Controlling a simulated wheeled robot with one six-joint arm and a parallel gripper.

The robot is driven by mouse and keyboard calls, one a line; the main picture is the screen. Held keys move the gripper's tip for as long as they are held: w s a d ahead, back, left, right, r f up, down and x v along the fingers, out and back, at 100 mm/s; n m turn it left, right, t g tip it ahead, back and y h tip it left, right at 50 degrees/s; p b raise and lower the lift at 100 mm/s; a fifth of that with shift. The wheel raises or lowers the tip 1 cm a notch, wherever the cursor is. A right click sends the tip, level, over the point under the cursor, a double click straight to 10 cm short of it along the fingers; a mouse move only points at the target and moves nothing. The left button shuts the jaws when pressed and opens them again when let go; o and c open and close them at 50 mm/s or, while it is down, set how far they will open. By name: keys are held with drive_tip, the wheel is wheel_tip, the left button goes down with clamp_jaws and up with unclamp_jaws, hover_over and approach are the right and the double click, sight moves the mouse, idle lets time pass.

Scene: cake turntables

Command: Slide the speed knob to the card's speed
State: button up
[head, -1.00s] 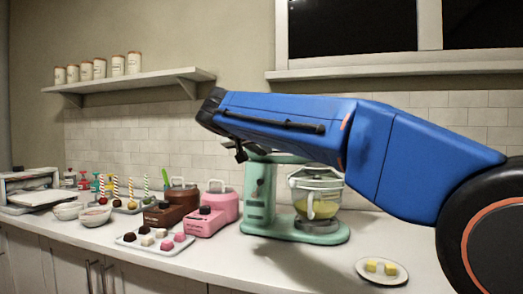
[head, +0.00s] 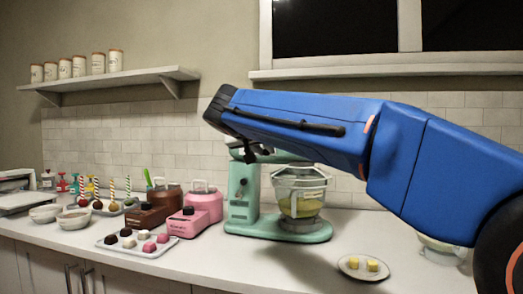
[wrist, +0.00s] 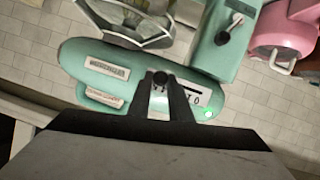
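The mint-green stand mixer (head: 242,205) stands on the counter, with its glass bowl (head: 300,200) on the base. My gripper (wrist: 160,82) is at the mixer's head; in the head view its dark end shows below the blue arm. In the wrist view the mixer head (wrist: 75,60) carries a dark slot on a pale scale plate (wrist: 192,92). A dark round-topped knob (wrist: 160,76) lies between my fingertips at the slot's end. Whether the fingers press on it is unclear. Two pale cards, one above (wrist: 107,68) and one below (wrist: 103,97), have print too small to read.
A green light (wrist: 208,114) glows by the scale. A dark lever (wrist: 228,30) is on the mixer column. Pink (head: 205,205) and brown (head: 150,205) machines and a sweets tray (head: 150,252) stand left. A plate of yellow cubes (head: 350,268) is at the front right.

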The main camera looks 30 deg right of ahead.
drive_tip(key=o, duration=0.4)
drive_tip(key=shift+a, duration=0.1)
drive_tip(key=v, duration=1.7)
drive_tip(key=shift+s+a+r, duration=0.1)
idle(0.4)
